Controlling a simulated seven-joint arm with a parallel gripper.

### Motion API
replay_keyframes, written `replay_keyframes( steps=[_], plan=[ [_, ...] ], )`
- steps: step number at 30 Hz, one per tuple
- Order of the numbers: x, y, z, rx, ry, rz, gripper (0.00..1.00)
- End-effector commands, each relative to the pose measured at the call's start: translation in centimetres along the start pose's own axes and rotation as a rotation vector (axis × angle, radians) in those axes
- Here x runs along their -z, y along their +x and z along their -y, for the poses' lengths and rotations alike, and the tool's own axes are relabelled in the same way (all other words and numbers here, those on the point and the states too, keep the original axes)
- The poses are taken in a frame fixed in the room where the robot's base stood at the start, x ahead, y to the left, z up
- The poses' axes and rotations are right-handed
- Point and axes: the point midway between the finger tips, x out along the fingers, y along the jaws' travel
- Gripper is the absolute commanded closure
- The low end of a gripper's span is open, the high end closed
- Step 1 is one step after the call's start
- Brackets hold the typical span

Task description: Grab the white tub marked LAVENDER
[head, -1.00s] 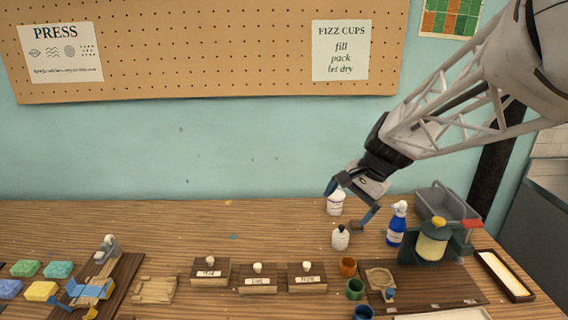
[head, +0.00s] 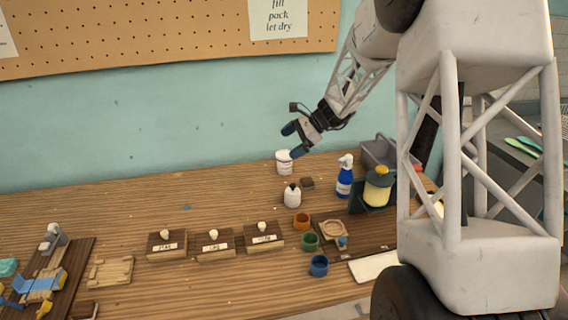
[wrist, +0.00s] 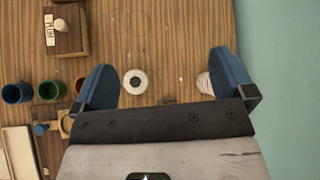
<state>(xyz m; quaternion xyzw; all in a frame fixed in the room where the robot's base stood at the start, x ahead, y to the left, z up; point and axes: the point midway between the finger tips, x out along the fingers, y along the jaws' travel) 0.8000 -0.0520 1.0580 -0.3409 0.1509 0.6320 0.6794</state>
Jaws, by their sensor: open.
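A white tub (head: 284,168) with a faintly purple-tinged top stands upright on the wooden table near the wall; its lettering is too small to read. My gripper (head: 294,140) is open and empty above it, with the lower finger overlapping the tub's upper right edge in the head view. I cannot tell whether they touch. In the wrist view my gripper (wrist: 163,62) has its fingers wide apart. A pale round thing there, apparently the tub (wrist: 204,84), is partly hidden by the right finger.
A blue spray bottle (head: 345,178) and a grey crate (head: 377,152) are to the right.

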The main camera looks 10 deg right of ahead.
Motion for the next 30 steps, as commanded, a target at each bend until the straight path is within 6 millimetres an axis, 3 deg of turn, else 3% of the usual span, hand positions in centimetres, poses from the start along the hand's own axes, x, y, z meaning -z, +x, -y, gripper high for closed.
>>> replay_keyframes(
  steps=[9, 18, 24, 30],
  plan=[
    [7.6, 1.8, 5.2, 0.091, 0.206, 0.115, 0.00],
    [14.5, 3.1, 8.9, 0.170, 0.379, 0.220, 0.00],
    [17.1, 3.6, 10.0, 0.198, 0.438, 0.258, 0.00],
    [17.5, 3.6, 10.3, 0.205, 0.450, 0.267, 0.00]
  ],
)
